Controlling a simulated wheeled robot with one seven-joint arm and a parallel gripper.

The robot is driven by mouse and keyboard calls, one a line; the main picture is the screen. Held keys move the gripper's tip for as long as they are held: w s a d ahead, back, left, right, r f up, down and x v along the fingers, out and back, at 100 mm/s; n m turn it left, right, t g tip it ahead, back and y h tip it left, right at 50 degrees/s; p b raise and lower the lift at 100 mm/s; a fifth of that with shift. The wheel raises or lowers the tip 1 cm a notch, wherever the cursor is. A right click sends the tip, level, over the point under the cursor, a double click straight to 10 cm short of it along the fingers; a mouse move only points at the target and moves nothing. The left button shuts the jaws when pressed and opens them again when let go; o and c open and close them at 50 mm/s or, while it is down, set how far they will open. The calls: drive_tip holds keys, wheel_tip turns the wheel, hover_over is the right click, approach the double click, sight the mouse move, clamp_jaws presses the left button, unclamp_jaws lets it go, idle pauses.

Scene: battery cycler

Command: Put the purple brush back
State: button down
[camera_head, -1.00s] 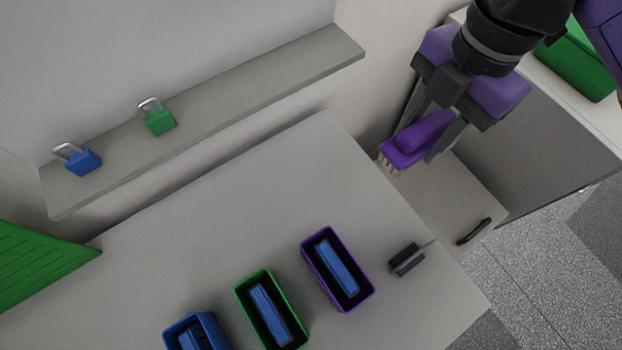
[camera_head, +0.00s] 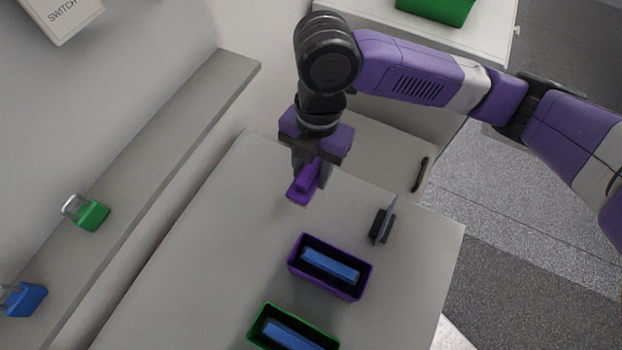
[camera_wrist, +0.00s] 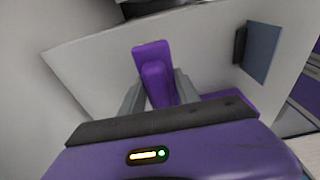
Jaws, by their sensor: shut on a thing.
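The purple brush (camera_head: 304,186) is held between the fingers of my gripper (camera_head: 311,172), above the far end of the grey table. My gripper is shut on it, with its bristle side facing down. In the wrist view the brush (camera_wrist: 155,72) shows between the two grey fingers (camera_wrist: 160,92). A purple-rimmed bin (camera_head: 349,292) with a blue block inside stands on the table, nearer than the brush. A small dark holder with an upright plate (camera_head: 382,224) stands to the right of the brush.
A green-rimmed bin (camera_head: 258,318) with a blue block stands below the purple one. A grey shelf (camera_head: 165,150) along the left wall bears a green padlock (camera_head: 92,214) and a blue padlock (camera_head: 26,299). The table's left part is clear.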

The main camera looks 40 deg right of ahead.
sight(312, 183)
drive_tip(key=shift+f, duration=2.4)
drive_tip(key=shift+f, duration=0.2)
drive_tip(key=c, duration=0.9)
unclamp_jaws()
drive_tip(key=shift+r, duration=0.15)
drive_tip(key=r, duration=0.4)
drive_tip(key=d+r, duration=0.1)
drive_tip(key=r, duration=0.7)
drive_tip(key=shift+w+d, duration=0.3)
drive_tip(key=shift+d, duration=0.05)
